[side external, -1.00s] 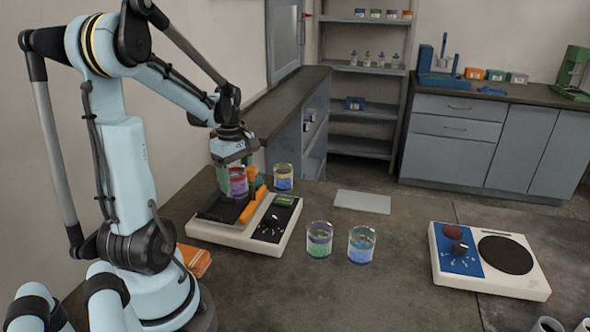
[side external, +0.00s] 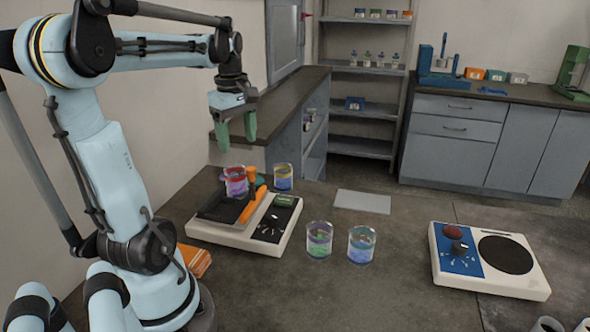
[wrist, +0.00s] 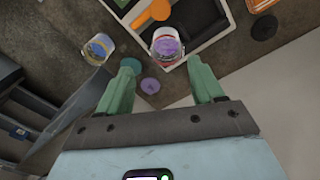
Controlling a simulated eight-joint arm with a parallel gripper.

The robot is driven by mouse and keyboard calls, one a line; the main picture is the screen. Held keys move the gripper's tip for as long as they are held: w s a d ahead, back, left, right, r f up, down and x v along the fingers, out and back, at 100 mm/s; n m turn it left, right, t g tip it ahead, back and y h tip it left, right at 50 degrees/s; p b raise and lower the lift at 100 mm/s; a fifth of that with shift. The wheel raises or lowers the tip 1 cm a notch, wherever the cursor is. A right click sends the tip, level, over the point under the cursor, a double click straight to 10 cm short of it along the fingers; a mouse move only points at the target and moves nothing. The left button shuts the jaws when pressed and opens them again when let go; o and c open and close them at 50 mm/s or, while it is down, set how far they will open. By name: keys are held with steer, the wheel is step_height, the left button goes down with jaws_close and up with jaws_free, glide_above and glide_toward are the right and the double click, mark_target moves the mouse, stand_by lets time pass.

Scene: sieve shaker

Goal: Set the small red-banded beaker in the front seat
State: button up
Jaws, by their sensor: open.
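The red-banded beaker (side external: 236,182) stands at the back of the white shaker (side external: 234,238), by its black platform (side external: 222,208). In the wrist view the beaker (wrist: 166,44) shows purple contents and sits near the shaker's edge. Beside it is the shaker's orange lever (side external: 252,205). My gripper (side external: 237,144) is open and empty, with its green fingers pointing down above the beaker and clear of it. In the wrist view the fingers (wrist: 162,72) stand apart, with the beaker beyond them. I cannot tell the seat under the beaker.
A yellow-banded beaker (side external: 283,178) stands close behind the shaker. Two more beakers, one purple and green (side external: 319,241) and one blue (side external: 361,246), stand to its right. A grey plate (side external: 362,202) lies behind them. A blue-and-white device (side external: 490,280) is at the right.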

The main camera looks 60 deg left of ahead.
steer(key=w+d+f+m+t, duration=0.1)
steer(key=w+d+m+t, duration=0.1)
steer(key=d+m, duration=0.5)
steer(key=w+d+f+m+t, duration=0.1)
steer(key=d+f+m+t, duration=0.1)
steer(key=d+m, duration=0.5)
steer(key=w+d+f+m+t, duration=0.2)
steer(key=d+m+t, duration=0.1)
steer(key=d+m, duration=0.4)
steer(key=d, duration=0.3)
steer(key=shift+w+d+f, duration=0.25)
steer(key=shift+w+d, duration=0.1)
